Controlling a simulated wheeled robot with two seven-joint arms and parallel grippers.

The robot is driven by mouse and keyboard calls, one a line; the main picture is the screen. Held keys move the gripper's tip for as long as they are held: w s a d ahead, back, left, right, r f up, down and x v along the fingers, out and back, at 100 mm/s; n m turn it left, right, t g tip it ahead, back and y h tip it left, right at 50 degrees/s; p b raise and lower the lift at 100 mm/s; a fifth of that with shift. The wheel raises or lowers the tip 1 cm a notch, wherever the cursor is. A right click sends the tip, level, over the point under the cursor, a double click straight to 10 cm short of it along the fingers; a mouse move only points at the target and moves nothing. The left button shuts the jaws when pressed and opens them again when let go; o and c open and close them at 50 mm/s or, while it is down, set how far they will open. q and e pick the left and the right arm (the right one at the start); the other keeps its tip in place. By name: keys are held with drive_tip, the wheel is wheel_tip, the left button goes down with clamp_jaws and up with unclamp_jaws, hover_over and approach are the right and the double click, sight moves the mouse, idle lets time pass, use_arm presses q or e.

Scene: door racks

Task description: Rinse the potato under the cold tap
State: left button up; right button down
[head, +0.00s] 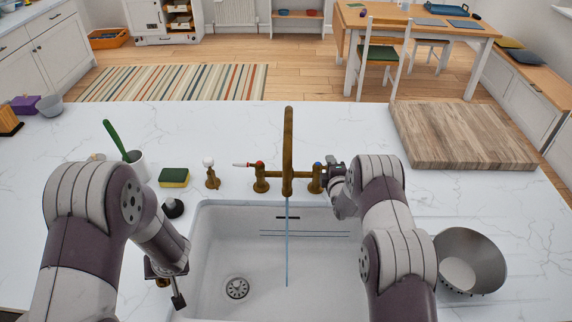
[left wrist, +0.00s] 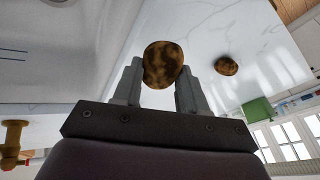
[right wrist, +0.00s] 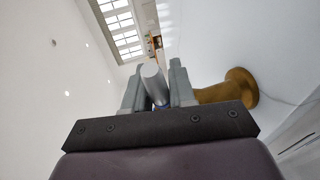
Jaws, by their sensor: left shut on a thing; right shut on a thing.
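A brown mottled potato (left wrist: 163,64) is held between the fingers of my left gripper (left wrist: 160,85). In the head view my left gripper (head: 170,275) is low at the left rim of the white sink (head: 215,235), and the potato is mostly hidden there. The brass tap (head: 288,150) stands behind the sink, with a thin blue stream of water (head: 287,245) falling into the basin. My right gripper (head: 330,172) is shut on the cold tap's lever, beside the blue-marked valve (head: 317,165). The grey lever (right wrist: 153,82) shows between its fingers in the right wrist view.
A sponge (head: 174,177), a white cup with a green-handled brush (head: 134,160) and a black round object (head: 173,208) stand left of the sink. A metal colander (head: 485,250) and a wooden board (head: 465,135) lie right. A second brown round item (left wrist: 226,66) is on the counter.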

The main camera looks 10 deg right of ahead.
drive_tip(key=shift+f, duration=0.1)
drive_tip(key=c, duration=1)
unclamp_jaws()
drive_tip(key=shift+c, duration=0.2)
use_arm(q)
drive_tip(key=shift+s+r, duration=0.1)
use_arm(e)
drive_tip(key=shift+s, duration=0.1)
use_arm(q)
wheel_tip(320, 180, down, 4)
drive_tip(key=b, duration=0.3)
drive_tip(key=shift+r, duration=0.25)
use_arm(e)
drive_tip(key=v, duration=1.2)
drive_tip(key=shift+s, duration=0.1)
